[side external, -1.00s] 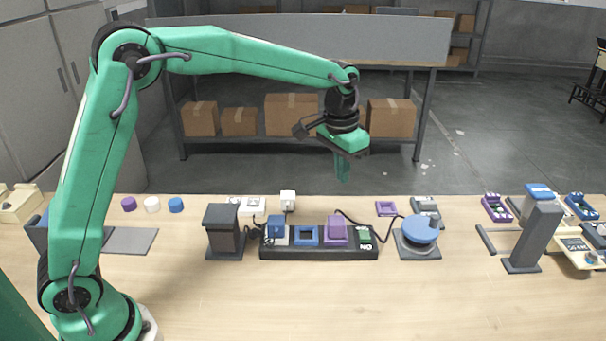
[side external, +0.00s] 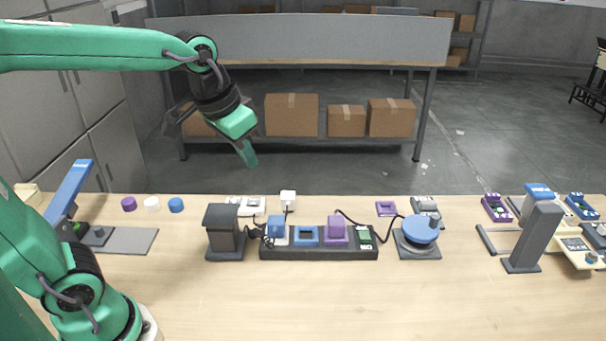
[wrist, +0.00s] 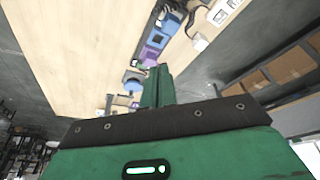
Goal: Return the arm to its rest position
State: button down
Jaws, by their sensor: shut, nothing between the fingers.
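My gripper (side external: 248,155) hangs in the air above and behind the table's back edge, left of the middle in the side external view. Its green fingers are shut with nothing between them and point down to the right. In the wrist view the shut fingers (wrist: 157,88) stand out in front of the green gripper body. My upper arm runs out of the left edge of the side external view, and my base stands at the lower left. No object touches my gripper.
A dark power strip (side external: 320,254) with blue, purple and green blocks lies mid-table. A dark column (side external: 225,232) stands to its left, a blue-topped round device (side external: 420,230) to its right. A tall grey post (side external: 533,237) stands further right. The wooden table's (side external: 330,300) front is clear.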

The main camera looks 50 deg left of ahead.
jog(key=s+a+f+t, duration=0.1)
jog(key=s+a+f, duration=0.1)
jog(key=s, duration=0.8)
jog(key=shift+s+a+f+n+t, duration=0.15)
jog(key=shift+s+f+n+t, duration=0.2)
jog(key=shift+f, duration=0.2)
